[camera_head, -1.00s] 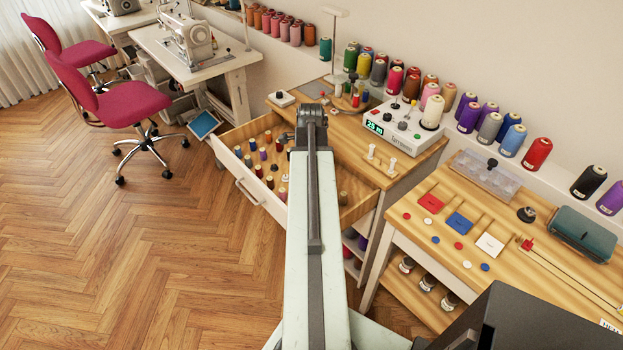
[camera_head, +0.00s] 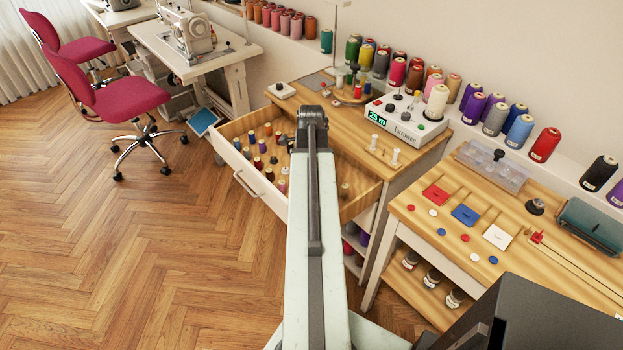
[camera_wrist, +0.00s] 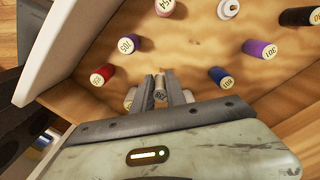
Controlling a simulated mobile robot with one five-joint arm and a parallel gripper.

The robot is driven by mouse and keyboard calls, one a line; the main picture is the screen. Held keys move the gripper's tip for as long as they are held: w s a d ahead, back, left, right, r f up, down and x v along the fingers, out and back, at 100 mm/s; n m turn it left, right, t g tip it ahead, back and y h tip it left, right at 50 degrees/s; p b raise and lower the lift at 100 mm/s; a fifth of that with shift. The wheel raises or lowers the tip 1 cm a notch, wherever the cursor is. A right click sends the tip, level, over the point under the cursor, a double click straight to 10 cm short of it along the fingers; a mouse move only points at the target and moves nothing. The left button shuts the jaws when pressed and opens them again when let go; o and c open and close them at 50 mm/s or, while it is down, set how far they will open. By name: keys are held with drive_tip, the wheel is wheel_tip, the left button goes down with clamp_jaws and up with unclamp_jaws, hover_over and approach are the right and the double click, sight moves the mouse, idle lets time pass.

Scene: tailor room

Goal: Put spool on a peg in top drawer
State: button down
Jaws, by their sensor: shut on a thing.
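The spool's thread colour is hard to tell between the fingers. The gripper is over the open top drawer (camera_head: 224,154), whose wooden floor also shows in the wrist view (camera_wrist: 205,50). In the head view my arm hides the gripper.
The white drawer front (camera_wrist: 75,40) rises close on the left in the wrist view. A counter device (camera_head: 405,117) and two white pegs (camera_head: 384,150) are on the cabinet top. A table with cards (camera_head: 466,215) stands at right.

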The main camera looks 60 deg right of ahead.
drive_tip(key=shift+f+b, duration=1.5)
drive_tip(key=shift+b, duration=0.1)
drive_tip(key=shift+f, duration=0.1)
drive_tip(key=shift+f+b, duration=0.6)
drive_tip(key=shift+b, duration=0.1)
drive_tip(key=c, duration=1.3)
unclamp_jaws()
drive_tip(key=shift+r, duration=0.1)
wheel_tip(320, 180, up, 8)
drive_tip(key=p, duration=0.8)
